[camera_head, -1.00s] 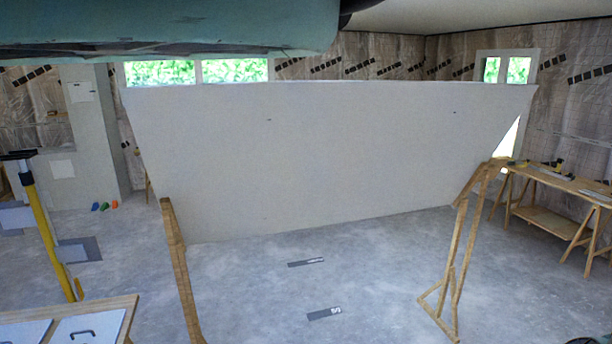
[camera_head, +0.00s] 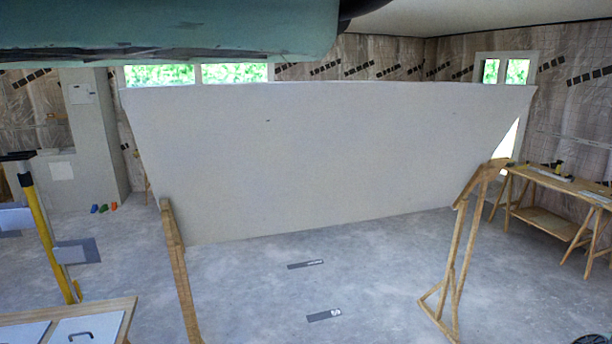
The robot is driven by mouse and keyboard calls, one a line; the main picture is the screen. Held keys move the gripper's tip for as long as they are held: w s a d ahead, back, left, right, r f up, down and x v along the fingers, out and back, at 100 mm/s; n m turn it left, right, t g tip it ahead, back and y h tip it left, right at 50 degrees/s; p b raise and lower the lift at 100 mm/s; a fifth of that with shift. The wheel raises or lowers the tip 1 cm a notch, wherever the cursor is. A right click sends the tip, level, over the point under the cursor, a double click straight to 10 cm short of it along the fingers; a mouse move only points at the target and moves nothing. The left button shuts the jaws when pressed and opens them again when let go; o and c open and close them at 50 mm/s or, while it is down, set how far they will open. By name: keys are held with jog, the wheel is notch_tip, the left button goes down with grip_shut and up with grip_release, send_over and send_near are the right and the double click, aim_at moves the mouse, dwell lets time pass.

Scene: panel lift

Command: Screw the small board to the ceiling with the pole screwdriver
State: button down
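A large pale board (camera_head: 320,160) spans the middle of the view, between two wooden stands. Small dark marks show on its face. Whether it is the small board of the task I cannot tell. A strip of white ceiling (camera_head: 470,14) shows at the top right. A yellow pole with a black top (camera_head: 42,225) stands at the left; I cannot tell if it is the pole screwdriver. A teal part of my own arm covers the top left. My gripper is not in view.
Wooden stands (camera_head: 178,270) (camera_head: 462,240) flank the board. A workbench with small tools (camera_head: 560,183) stands at the right. A wooden table edge (camera_head: 115,312) is at the lower left. The grey floor (camera_head: 380,285) between the stands is mostly clear, with two flat dark strips.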

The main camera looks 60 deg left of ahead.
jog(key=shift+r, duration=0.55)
